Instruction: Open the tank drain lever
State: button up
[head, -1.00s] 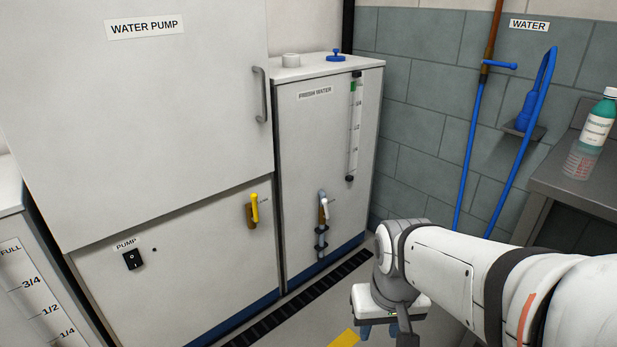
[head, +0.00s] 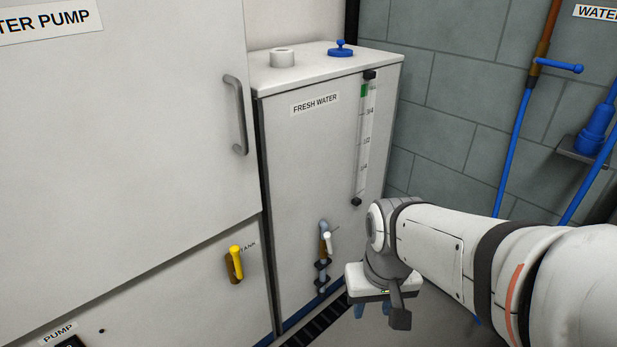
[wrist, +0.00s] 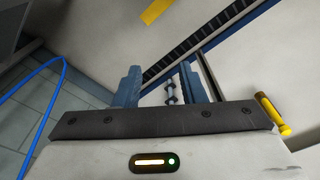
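A small drain valve with a white lever (head: 328,243) sits low on the front of the fresh water tank (head: 300,160). The lever's handle points down and slightly out. A grey drain pipe (head: 322,275) with dark clamps runs below it. My gripper (head: 371,310) is to the right of the valve and lower, pointing down, apart from it. In the wrist view the two blue fingers of my gripper (wrist: 160,88) are spread with nothing held. The drain pipe (wrist: 171,92) shows beyond and between them; the white lever cannot be made out there.
A yellow lever (head: 236,263) marked TANK is on the water pump cabinet (head: 130,150) to the left; it also shows in the wrist view (wrist: 272,113). A dark floor grate (head: 320,322) runs along the tank's foot.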

jog(key=shift+a, duration=0.2)
jog(key=n+h+p, duration=0.1)
jog(key=n, duration=0.6)
send_near(327, 234)
jog(key=s+d, duration=0.1)
jog(key=s, duration=0.5)
jog(key=w+f+n, duration=0.1)
jog(key=w+f, duration=0.2)
jog(key=w+f+n, duration=0.1)
jog(key=w+f, duration=0.2)
jog(key=shift+w+a+f+n+t+h+p, duration=0.1)
jog(key=shift+a+f+n+t+h+p, duration=0.1)
jog(key=shift+n+t+h+p, duration=0.15)
jog(key=shift+w+f, duration=0.15)
jog(key=shift+f, duration=0.25)
jog(key=b+x, duration=0.2)
jog(key=x, duration=0.5)
jog(key=shift+w+f, duration=0.15)
jog(key=shift+f, duration=0.15)
grip_shut()
